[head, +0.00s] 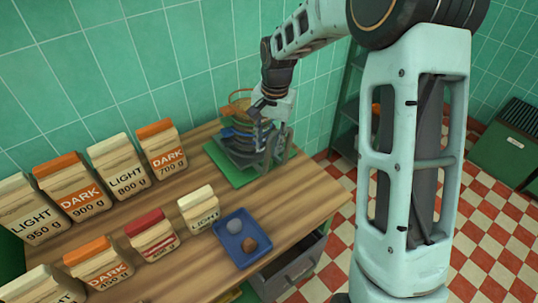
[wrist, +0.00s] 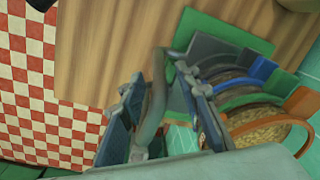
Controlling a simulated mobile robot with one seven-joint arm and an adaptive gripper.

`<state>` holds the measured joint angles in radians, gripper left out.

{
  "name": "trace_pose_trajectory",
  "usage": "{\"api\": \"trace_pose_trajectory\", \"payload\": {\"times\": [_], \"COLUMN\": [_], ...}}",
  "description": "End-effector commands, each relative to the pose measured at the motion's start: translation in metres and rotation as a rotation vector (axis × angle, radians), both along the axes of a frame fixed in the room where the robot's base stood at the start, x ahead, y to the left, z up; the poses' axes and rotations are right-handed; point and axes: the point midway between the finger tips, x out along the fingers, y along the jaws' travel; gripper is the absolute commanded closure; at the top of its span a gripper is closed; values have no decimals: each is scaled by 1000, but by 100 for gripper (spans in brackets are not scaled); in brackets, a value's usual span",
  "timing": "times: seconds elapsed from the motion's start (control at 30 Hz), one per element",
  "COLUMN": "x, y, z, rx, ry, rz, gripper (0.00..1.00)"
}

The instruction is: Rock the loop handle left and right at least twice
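A machine (head: 240,152) with grey, blue and green curved parts stands on a green mat (head: 217,165) at the wooden table's far end. A thick grey loop handle (wrist: 156,95) shows in the wrist view; in the head view a grey bar at the machine's right side looks like part of it. My gripper (head: 268,110) is over the machine, pointing down. In the wrist view my gripper (wrist: 160,78) has its two blue-grey fingers apart, one on each side of the grey loop. Contact is not clear. The handle's lower end is hidden by the fingers and wrist.
Several LIGHT and DARK labelled bags (head: 122,168) stand on the table. A blue tray (head: 232,252) holds two small round things. The tiled wall is close behind; checkered floor lies right.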

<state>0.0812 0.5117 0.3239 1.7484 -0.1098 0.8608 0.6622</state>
Motion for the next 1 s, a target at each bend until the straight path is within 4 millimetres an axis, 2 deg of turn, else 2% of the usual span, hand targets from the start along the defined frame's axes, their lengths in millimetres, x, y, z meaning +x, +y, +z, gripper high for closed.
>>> {"api": "trace_pose_trajectory", "payload": {"times": [0.17,0.5,0.67,0.9,1.0], "x": [1,3,4,4,4], "y": [0,4,5,5,5], "z": [-18,-66,-74,-75,-75], "rx": [-3,-3,-3,-3,-3], "ry": [4,0,-1,-2,-2], "rz": [-2,-2,-3,-2,-2], "gripper": [70,70,70,70,81]}}
